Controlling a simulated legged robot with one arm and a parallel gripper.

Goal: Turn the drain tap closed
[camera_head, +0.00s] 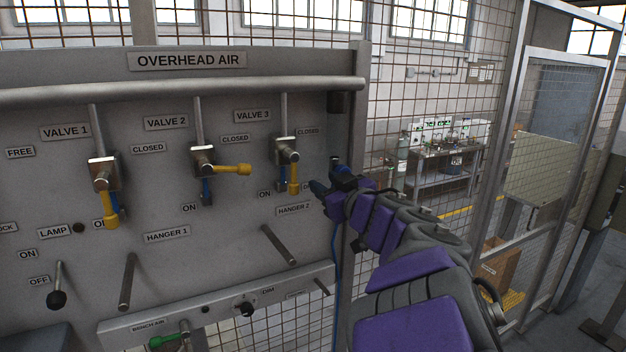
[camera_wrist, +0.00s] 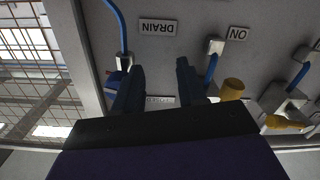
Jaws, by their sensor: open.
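The drain tap (camera_wrist: 119,76) shows in the wrist view as a small fitting with a blue part, below a blue hose and near an upside-down DRAIN label (camera_wrist: 158,27). My gripper (camera_wrist: 160,66) is open, and its dark fingers point at the panel with nothing seen between them. The left finger overlaps part of the tap, so its handle angle is unclear. I cannot tell whether they touch. In the head view my gripper (camera_head: 329,178) is at the panel's right edge and hides most of the tap.
The OVERHEAD AIR panel (camera_head: 230,120) carries three yellow-handled valves; VALVE 3 (camera_head: 289,150) is nearest my gripper. Pegs (camera_head: 278,245) stick out below. A blue hose (camera_head: 334,250) hangs under my gripper. A mesh fence (camera_head: 400,100) stands behind and right.

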